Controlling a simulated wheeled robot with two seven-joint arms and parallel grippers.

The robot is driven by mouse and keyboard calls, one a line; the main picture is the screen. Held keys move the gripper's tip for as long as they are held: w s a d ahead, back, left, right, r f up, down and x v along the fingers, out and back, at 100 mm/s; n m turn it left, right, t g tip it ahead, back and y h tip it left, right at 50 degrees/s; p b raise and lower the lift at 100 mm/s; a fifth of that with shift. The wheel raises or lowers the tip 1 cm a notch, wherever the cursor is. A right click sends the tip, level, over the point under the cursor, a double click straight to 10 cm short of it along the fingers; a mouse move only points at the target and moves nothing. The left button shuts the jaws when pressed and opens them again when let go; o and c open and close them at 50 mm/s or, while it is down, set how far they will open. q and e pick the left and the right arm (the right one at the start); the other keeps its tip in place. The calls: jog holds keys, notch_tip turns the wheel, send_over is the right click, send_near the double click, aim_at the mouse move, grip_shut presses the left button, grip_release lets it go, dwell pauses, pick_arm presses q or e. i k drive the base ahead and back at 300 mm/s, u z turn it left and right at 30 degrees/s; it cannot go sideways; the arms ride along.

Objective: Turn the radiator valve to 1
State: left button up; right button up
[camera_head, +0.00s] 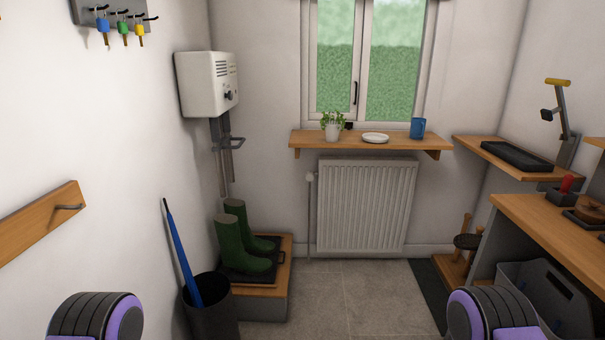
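A white ribbed radiator (366,208) hangs on the back wall under the window shelf. Its small pale valve knob (310,177) sits at the radiator's upper left, on top of a thin vertical pipe. The numbers on the valve are too small to read. Only rounded purple and dark grey parts of my arms show at the bottom left and bottom right edges, well short of the radiator. Neither gripper's fingers are in view.
Green boots (231,243) stand on a wooden-topped bench (271,290) left of the radiator. A dark bin (211,315) holds a blue umbrella (182,252). A workbench (553,218) is at the right. The grey floor (355,296) before the radiator is clear.

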aim_at(309, 175)
jog(key=u, duration=0.05)
jog(key=i, duration=2.1)
jog(key=z, duration=0.75)
jog(key=i, duration=0.5)
jog(key=z, duration=0.45)
